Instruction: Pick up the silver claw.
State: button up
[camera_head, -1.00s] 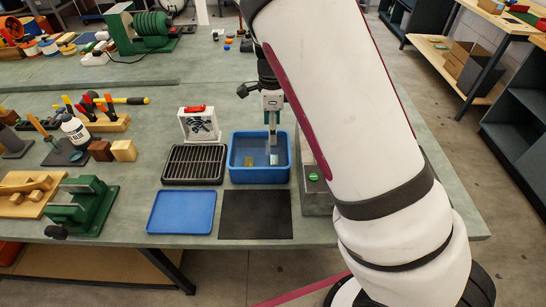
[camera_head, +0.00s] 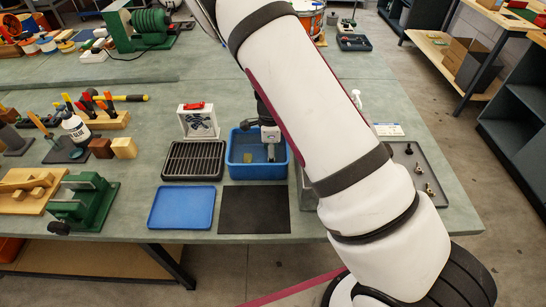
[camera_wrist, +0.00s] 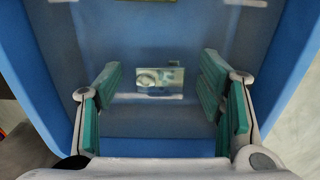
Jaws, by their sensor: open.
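A small silver metal piece, apparently the silver claw (camera_wrist: 160,80), lies in the blue tub (camera_wrist: 52,75). In the wrist view it is between and a little beyond my fingertips, touching neither. My gripper (camera_wrist: 166,72) is open and empty, with teal pads on both sides. In the head view my gripper (camera_head: 271,153) reaches down into the right part of the blue tub (camera_head: 240,173), and the silver piece cannot be made out there.
A yellowish piece (camera_head: 248,158) lies left of my gripper in the tub. A black rack (camera_head: 194,160) stands left, with a blue tray (camera_head: 181,208) and dark mat (camera_head: 254,210) in front. A grey tray (camera_head: 435,180) with several small parts is at right.

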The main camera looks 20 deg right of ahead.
jog(key=c, duration=1.2)
